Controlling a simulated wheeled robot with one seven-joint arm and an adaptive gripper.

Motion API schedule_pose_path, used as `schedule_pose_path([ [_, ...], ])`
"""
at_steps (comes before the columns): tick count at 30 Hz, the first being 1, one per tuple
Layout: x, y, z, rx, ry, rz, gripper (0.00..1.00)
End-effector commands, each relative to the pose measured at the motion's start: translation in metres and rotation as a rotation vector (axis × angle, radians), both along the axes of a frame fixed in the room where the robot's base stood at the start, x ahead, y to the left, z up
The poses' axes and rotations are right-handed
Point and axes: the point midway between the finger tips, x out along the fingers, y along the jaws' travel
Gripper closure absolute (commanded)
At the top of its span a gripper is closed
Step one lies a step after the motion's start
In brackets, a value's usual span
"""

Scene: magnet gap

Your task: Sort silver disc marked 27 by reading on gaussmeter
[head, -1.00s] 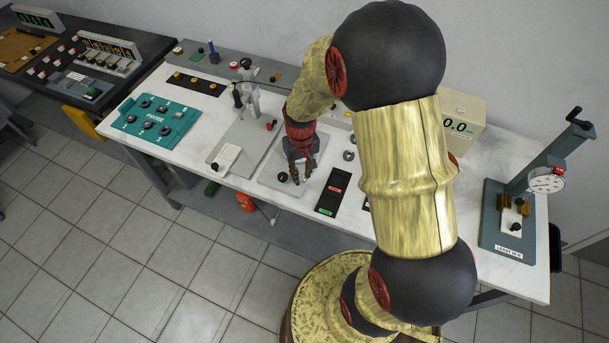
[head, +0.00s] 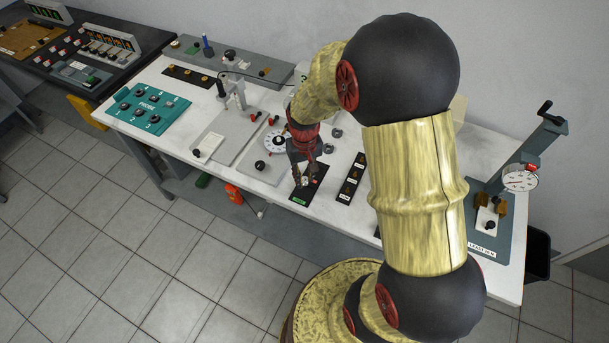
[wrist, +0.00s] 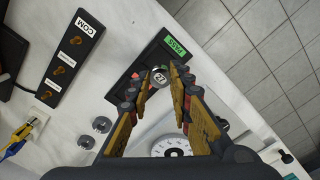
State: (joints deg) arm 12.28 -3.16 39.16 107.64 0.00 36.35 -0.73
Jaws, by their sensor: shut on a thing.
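The silver disc marked 27 (wrist: 159,77) is between the fingertips of my gripper (wrist: 158,80) in the wrist view. In the head view my gripper (head: 303,183) points down over the black tray (head: 311,195), and the disc is too small to read there. The tray has a green label reading PASS (wrist: 174,46) at its front end; the fingers hide part of the tray. I cannot tell whether the disc touches the tray. The gaussmeter (head: 458,109) is mostly hidden behind my arm; its reading is not visible.
A white dial (head: 277,141) stands left of my gripper, beside a grey plate (head: 258,172). A black COM strip (head: 352,178) lies to the right. Two grey discs (wrist: 102,124) lie on the white bench. A teal PROBE board (head: 146,109) and a gauge stand (head: 492,205) are farther off.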

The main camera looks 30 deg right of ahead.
Motion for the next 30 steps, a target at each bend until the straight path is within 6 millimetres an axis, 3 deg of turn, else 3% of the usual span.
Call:
schedule_pose_path([
  [24,0.0,0.0,-0.051,0.0,0.0,0.0,1.0],
  [30,0.0,0.0,-0.056,0.0,0.0,0.0,1.0],
])
